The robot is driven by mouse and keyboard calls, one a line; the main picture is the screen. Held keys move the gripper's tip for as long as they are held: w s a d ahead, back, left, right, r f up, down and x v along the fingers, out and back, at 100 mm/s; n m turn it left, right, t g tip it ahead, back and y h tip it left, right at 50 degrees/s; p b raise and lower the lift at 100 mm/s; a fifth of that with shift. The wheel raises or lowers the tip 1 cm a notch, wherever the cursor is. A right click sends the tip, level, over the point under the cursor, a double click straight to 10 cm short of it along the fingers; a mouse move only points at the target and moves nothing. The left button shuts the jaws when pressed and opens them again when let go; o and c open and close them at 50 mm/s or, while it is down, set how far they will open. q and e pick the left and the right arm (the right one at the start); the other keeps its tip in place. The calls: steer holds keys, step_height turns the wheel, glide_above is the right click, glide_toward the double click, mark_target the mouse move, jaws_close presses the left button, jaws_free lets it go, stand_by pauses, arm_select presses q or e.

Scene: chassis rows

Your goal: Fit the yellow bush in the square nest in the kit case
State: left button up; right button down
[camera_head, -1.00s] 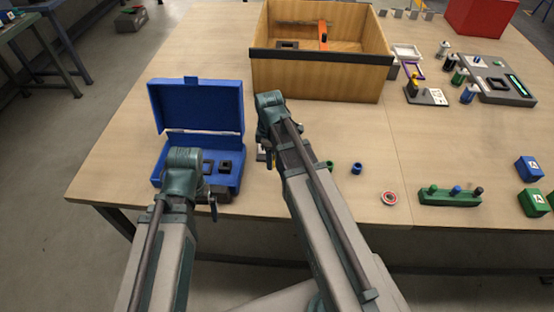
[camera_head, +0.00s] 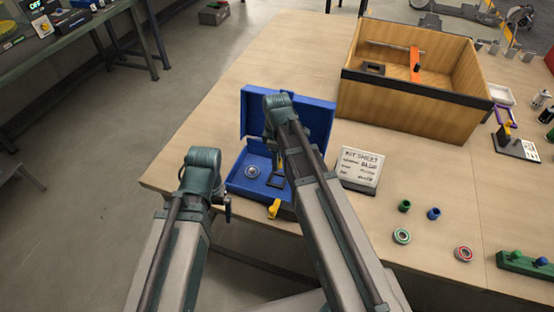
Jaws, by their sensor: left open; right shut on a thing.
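The blue kit case (camera_head: 232,182) stands open near the table's front edge, its lid raised at the back. A dark square nest (camera_head: 276,182) shows inside it, beside a silver round part (camera_head: 252,172). My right gripper (camera_head: 281,170) reaches down over the case and is shut; its jaws and the yellow bush in them are largely hidden by my arm. My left gripper (camera_head: 227,208) is open and empty by the case's front left corner.
A kit sheet (camera_head: 360,168) stands right of the case. A wooden crate (camera_head: 415,108) is behind it. A green bush (camera_head: 404,206), a blue bush (camera_head: 433,213) and two ringed parts (camera_head: 401,235) (camera_head: 463,254) lie right. The table's left strip is clear.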

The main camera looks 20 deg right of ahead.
steer(key=shift+f+b, duration=2.9)
steer(key=shift+f, duration=0.1)
steer(key=shift+f+b, duration=0.3)
